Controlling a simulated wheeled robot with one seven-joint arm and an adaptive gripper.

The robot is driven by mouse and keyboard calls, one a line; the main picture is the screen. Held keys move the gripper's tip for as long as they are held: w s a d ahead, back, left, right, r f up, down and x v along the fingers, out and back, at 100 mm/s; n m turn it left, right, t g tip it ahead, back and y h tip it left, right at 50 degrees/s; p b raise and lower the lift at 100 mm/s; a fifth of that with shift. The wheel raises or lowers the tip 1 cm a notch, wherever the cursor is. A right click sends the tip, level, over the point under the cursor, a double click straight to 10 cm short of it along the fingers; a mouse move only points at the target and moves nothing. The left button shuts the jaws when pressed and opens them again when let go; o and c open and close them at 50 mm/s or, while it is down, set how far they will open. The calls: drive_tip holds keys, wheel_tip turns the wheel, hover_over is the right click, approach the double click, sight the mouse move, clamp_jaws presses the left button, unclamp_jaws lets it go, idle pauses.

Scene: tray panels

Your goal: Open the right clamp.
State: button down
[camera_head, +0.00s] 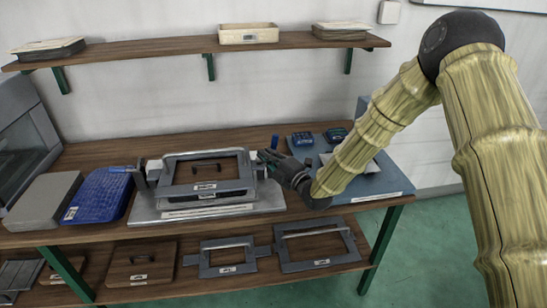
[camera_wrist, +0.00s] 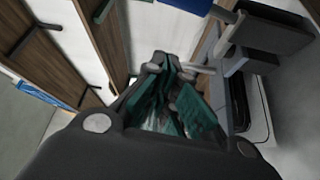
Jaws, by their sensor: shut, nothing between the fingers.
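A grey fixture (camera_head: 270,203) stands on the workbench and holds a grey frame (camera_head: 243,180) with a dark handle inside it. A clamp with a blue handle (camera_head: 122,169) stands at the fixture's left side, its handle lying level and pointing left. The right clamp is mostly hidden by my gripper (camera_head: 266,158) at the frame's right side. A blue upright piece (camera_head: 275,142) shows just behind my gripper; I cannot tell whether it is the right clamp's handle. In the wrist view my green-fingered gripper (camera_wrist: 165,62) is shut and empty, close to grey metal parts (camera_wrist: 215,70).
A blue tray (camera_head: 98,196) and a grey panel (camera_head: 42,201) lie to the left. A blue-grey board (camera_head: 365,185) with small blue boxes (camera_head: 302,138) lies to the right, under my arm. Panels and frames (camera_head: 318,248) lie on the lower shelf; boxes (camera_head: 248,33) stand on the upper shelf.

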drive_tip(key=w+p, duration=0.2)
drive_tip(key=w, duration=0.3)
drive_tip(key=shift+w+f, duration=0.1)
drive_tip(key=shift+w, duration=0.25)
